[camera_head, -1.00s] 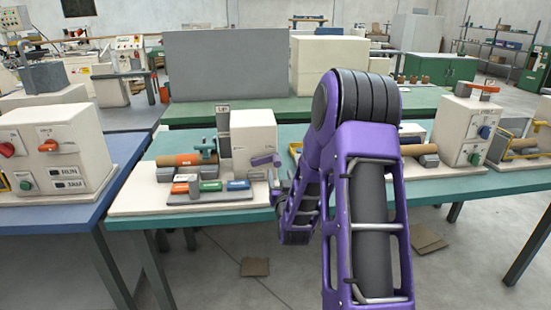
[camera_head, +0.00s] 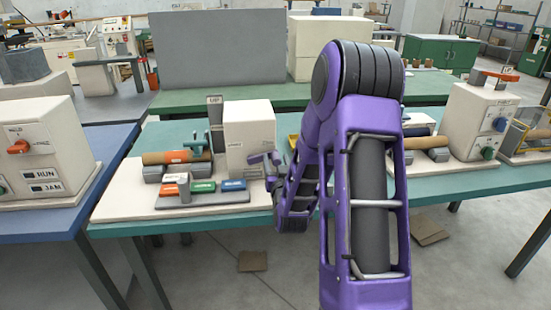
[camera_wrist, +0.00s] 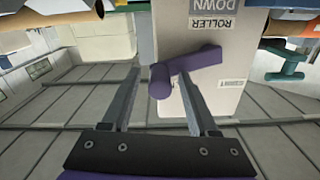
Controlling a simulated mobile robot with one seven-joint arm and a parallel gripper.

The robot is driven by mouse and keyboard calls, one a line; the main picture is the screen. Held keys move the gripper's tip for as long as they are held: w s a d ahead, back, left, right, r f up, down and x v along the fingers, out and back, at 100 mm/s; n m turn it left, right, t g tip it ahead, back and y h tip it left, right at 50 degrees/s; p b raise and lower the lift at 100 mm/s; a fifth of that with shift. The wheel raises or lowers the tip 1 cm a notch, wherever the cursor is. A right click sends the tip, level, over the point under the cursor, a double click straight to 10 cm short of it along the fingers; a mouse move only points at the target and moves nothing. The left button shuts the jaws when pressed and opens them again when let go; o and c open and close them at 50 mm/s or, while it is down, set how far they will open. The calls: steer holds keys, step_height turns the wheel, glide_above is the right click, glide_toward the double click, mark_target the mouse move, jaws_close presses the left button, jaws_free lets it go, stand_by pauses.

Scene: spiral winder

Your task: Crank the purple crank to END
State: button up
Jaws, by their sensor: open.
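The purple crank (camera_head: 264,158) is on the side of a white winder box (camera_head: 249,132) on the teal table. In the wrist view, the crank (camera_wrist: 197,61) shows as an arm with a rounded handle end (camera_wrist: 160,82), against the white box face (camera_wrist: 215,95). My gripper (camera_wrist: 158,78) is open, with its two fingers on either side of the crank's handle end. I cannot tell whether a finger touches it. In the head view my gripper (camera_head: 271,176) is small, just below the crank and partly hidden by my own arm. No END mark is readable.
An orange-brown roll (camera_head: 175,157) and a block of coloured labels (camera_head: 206,190) sit left of the box. A second winder box (camera_head: 481,120) stands at the right. The blue table (camera_head: 102,160) at the left holds another machine.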

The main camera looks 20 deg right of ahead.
jaws_close()
stand_by(0.3)
stand_by(1.2)
